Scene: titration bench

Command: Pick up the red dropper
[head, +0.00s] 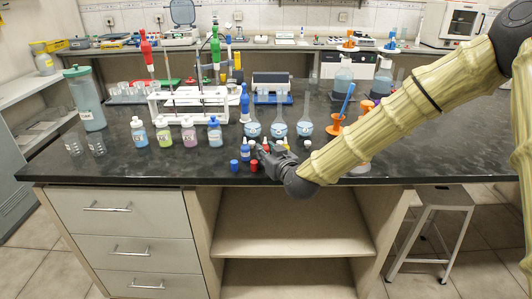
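A tall red-topped dropper-like tool (147,52) stands upright at the white rack, at the left of the bench. A small red cylinder (254,165) is near the bench's front edge, beside my gripper (262,155). A small red tip also shows just behind the gripper (266,146). I cannot tell for sure which of these is the red dropper. My gripper is dark and low over the front of the bench, among small bottles. Its fingers are too small and dark to show whether they are open, and the gripper hides part of the things behind it.
A blue cylinder (234,165) and a small blue bottle (244,149) stand left of the gripper. Several blue-filled flasks (279,129) stand behind it. The white rack (190,99) and capped bottles (164,136) are left. An orange holder (334,127) is right.

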